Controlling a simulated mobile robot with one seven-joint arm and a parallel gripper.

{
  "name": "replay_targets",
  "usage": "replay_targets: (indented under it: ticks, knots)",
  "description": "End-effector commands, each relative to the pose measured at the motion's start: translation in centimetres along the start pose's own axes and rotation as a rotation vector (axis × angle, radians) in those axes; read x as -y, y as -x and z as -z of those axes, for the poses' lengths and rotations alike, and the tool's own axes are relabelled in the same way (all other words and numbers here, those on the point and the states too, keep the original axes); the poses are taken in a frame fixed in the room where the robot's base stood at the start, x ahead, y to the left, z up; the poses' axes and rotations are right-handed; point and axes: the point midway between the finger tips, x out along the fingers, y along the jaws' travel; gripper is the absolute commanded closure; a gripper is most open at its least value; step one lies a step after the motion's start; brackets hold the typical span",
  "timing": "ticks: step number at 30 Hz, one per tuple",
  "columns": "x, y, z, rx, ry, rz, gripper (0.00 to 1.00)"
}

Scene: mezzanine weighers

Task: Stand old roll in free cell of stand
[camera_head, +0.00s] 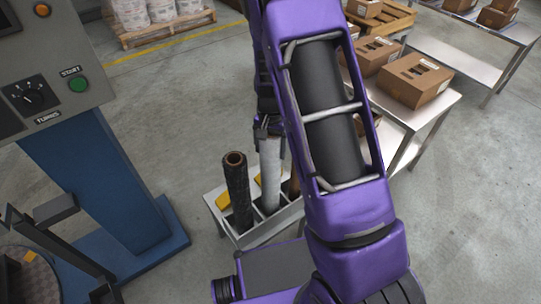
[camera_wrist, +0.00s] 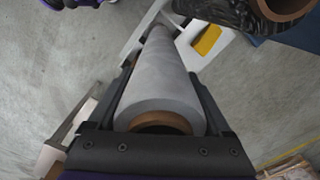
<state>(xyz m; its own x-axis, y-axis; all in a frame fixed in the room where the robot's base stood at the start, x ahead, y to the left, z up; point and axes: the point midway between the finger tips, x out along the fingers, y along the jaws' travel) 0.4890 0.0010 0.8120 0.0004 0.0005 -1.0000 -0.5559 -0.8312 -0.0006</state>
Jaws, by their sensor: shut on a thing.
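A pale grey roll (camera_head: 270,172) stands upright in the head view, with its lower end at the middle cell of the metal stand (camera_head: 272,230). My gripper (camera_head: 268,132) is shut on the roll near its top. In the wrist view the roll (camera_wrist: 163,85) lies between both fingers, with its brown core end nearest the camera and its far end at the stand (camera_wrist: 140,36). I cannot tell whether it touches the cell floor. A black patterned roll (camera_head: 238,192) with a brown core leans slightly in the left cell. A brownish roll (camera_head: 294,182) shows partly behind my arm.
Yellow pieces (camera_head: 222,200) lie at the stand. A blue machine column (camera_head: 105,185) with a control panel (camera_head: 45,85) stands left. Metal tables with cardboard boxes (camera_head: 418,80) are on the right. A pallet of white containers (camera_head: 160,20) is at the back. Grey floor lies between.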

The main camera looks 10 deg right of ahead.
Motion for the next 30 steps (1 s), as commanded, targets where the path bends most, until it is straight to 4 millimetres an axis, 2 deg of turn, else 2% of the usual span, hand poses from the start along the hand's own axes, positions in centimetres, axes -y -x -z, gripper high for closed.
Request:
replay_targets:
  ticks: [7,19,20,22,30]
  knots:
    - [0.0,-3.0,0.1,-0.001,0.0,0.0,1.0]
    - [0.0,-3.5,0.1,-0.002,0.0,0.001,1.0]
    - [0.0,-3.5,0.0,0.0,0.0,-0.001,0.13]
    - [0.0,-3.5,0.0,0.0,0.0,-0.001,0.01]
    - [0.0,-3.3,0.0,0.0,0.0,-0.001,0.0]
